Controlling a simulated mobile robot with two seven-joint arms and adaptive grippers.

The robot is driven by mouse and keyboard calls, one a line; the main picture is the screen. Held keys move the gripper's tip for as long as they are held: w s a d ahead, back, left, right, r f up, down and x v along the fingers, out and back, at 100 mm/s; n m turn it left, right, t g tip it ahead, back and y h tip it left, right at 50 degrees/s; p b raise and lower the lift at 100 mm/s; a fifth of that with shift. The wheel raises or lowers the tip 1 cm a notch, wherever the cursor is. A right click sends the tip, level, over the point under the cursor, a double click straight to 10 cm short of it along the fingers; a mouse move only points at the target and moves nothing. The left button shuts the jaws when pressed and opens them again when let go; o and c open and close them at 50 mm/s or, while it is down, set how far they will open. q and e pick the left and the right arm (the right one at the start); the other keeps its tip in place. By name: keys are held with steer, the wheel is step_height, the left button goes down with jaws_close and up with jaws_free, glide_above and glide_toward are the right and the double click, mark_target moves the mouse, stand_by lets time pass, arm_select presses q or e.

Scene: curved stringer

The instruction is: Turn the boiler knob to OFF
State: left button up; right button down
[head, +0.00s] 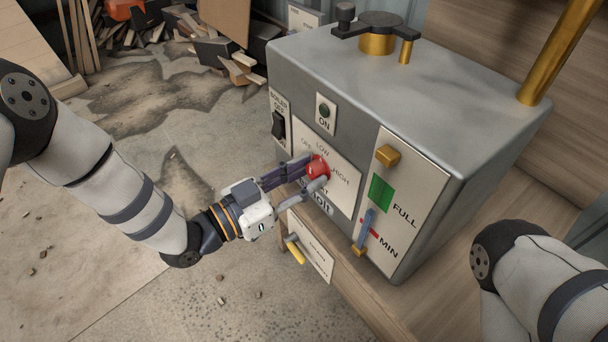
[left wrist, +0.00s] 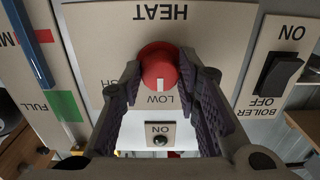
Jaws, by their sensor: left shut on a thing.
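The red knob (head: 317,165) sits on a cream panel on the front of the grey metal boiler (head: 400,80). The panel around it reads OFF, LOW and HIGH, with HEAT beside it in the left wrist view. There the knob (left wrist: 158,67) appears upside down, and its white mark points at LOW. My left gripper (head: 314,174) reaches in from the left with one finger on each side of the knob, shut on it. In the left wrist view the fingers partly cover the panel's other markings. My right gripper is out of view.
A black rocker switch (head: 278,125) labelled BOILER is left of the knob, with a green ON button (head: 324,111) above. A FULL–MIN gauge (head: 381,192) with a blue lever is to the right. A yellow-handled lever (head: 295,251) is below.

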arm_select(q)
steer(key=n, duration=0.5)
steer(key=shift+n+p, duration=0.3)
steer(key=shift+p, duration=0.1)
steer(key=n, duration=0.6)
steer(key=shift+n, duration=0.3)
stand_by(0.4)
steer(key=o, duration=1.2)
steer(key=shift+c, duration=0.2)
steer(key=shift+s, duration=0.1)
